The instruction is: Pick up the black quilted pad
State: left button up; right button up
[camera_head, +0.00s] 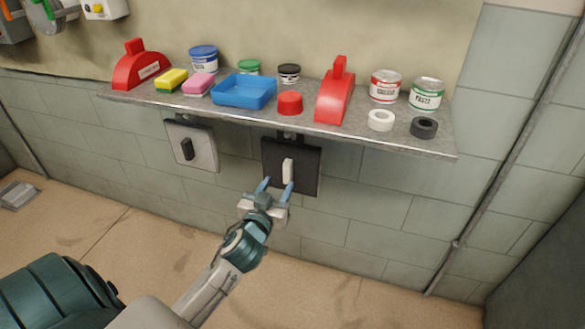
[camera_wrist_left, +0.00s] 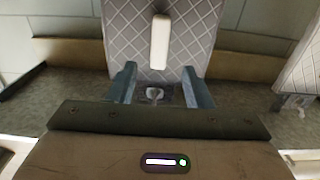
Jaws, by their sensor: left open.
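The black quilted pad (camera_head: 307,158) hangs under the shelf's front edge, against the tiled wall. It has a white upright handle (camera_head: 287,170) on its front. In the left wrist view the pad (camera_wrist_left: 190,29) looks grey with diamond stitching, and its handle (camera_wrist_left: 160,41) stands above and between my fingertips. My left gripper (camera_head: 275,184) is open in front of the pad's lower part, its two blue fingers pointing at the handle. In the left wrist view the left gripper (camera_wrist_left: 159,75) is empty between its fingers. My right gripper is not in view.
A light grey pad (camera_head: 204,146) with a black handle hangs to the left. The metal shelf (camera_head: 350,132) above holds a blue tray (camera_head: 228,101), red covers, cans, sponges and tape rolls. Below the pads the wall is clear.

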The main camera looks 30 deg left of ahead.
aim_at(286, 173)
pick_arm(q)
jog(key=p+x, duration=0.1)
jog(key=x, duration=0.5)
jog(key=shift+w+f, duration=0.2)
jog(key=shift+w, duration=0.05)
grip_shut()
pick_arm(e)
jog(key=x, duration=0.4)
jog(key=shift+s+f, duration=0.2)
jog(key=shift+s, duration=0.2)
